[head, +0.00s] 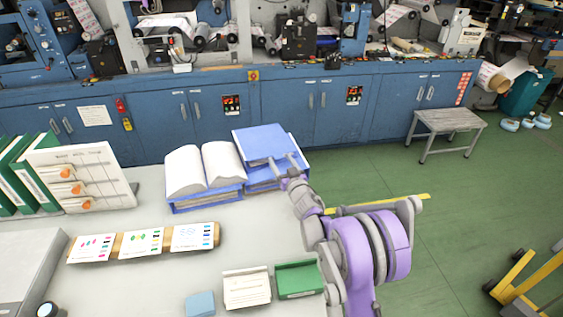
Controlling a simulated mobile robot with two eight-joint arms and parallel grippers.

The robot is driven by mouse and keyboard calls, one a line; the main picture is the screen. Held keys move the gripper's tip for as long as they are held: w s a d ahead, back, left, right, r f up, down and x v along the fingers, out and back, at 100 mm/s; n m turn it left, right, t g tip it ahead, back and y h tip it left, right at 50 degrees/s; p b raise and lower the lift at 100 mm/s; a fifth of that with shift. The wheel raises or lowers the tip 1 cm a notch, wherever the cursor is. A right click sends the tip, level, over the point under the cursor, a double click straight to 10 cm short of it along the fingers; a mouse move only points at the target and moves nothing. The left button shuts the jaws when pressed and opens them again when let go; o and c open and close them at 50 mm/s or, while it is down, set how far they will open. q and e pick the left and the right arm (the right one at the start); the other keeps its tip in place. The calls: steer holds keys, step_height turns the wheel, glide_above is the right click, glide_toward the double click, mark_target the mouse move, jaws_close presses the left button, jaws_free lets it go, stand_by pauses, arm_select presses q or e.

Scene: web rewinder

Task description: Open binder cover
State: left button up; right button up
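A stack of blue binders (262,141) lies at the back right of the grey table (165,285). The top binder's plain blue cover faces up. It sits slightly askew over the blue one below, and I cannot tell if its cover is raised. My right gripper (281,160) is at the near right edge of this stack. Its two fingers are spread, with nothing visible between them. It overlaps the cover's near edge in the picture, and I cannot tell if it touches. My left gripper is out of view.
An open white book (206,166) lies on blue binders left of the stack. Sample cards (142,241) stand on a wooden holder. A cream box (246,288) and a green tray (297,279) stand at the front. Green binders (38,170) stand far left.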

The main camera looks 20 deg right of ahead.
jaws_close()
stand_by(1.2)
